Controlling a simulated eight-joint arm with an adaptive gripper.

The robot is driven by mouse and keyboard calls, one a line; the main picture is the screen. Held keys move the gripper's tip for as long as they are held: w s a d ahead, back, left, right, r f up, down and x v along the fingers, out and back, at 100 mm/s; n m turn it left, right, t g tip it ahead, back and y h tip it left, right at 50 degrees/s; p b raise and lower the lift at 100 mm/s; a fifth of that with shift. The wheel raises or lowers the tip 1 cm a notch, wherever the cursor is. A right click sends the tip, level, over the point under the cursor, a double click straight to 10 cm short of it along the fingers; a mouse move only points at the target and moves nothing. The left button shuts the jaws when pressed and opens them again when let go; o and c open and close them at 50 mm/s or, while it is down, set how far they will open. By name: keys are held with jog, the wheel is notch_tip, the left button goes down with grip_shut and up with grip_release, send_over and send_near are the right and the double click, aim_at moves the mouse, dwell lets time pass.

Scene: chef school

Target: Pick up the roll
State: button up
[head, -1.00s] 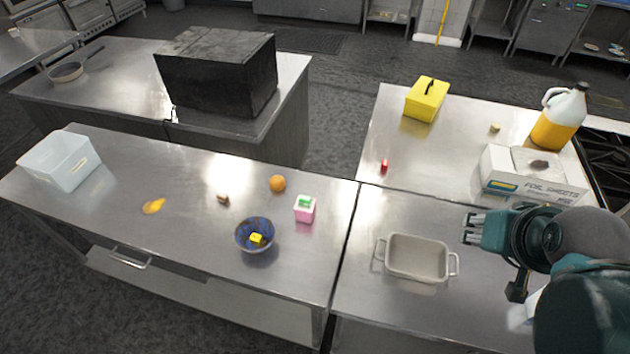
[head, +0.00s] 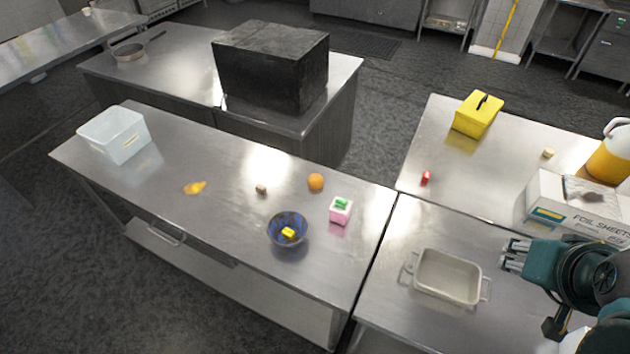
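I cannot say for sure which object is the roll. A small brown piece (head: 261,189) lies on the left steel counter, between a yellow-orange flat item and an orange; it is the likeliest roll. A small beige piece (head: 548,153) lies on the right counter near the foil box and could also be it. Both are too small to make out. My gripper (head: 512,255) is at the right, above the front right counter, just right of the metal pan. Its fingers point left and look apart, with nothing between them. It is far from the brown piece.
A blue bowl (head: 274,232) with a yellow block inside, a pink box (head: 340,213) and an orange (head: 316,181) stand near the brown piece. A metal pan (head: 448,277) and foil sheets box (head: 545,205) are near my gripper. The left counter has bare areas.

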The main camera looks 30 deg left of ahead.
jog(key=o, duration=0.8)
jog(key=w+a+r+n+g+y, duration=0.1)
jog(key=w+a+r+n+g, duration=0.15)
jog(key=w+a+n, duration=0.7)
jog(key=n+g+h, duration=0.1)
jog(key=n+g, duration=0.4)
jog(key=n, duration=0.5)
send_over(313, 176)
jog(key=f, duration=2.4)
jog(key=shift+d+f+b, duration=0.25)
jog(key=shift+d+b, duration=0.05)
jog(key=shift+d, duration=0.05)
jog(key=shift+a+f, duration=0.2)
jog(key=shift+a, duration=0.05)
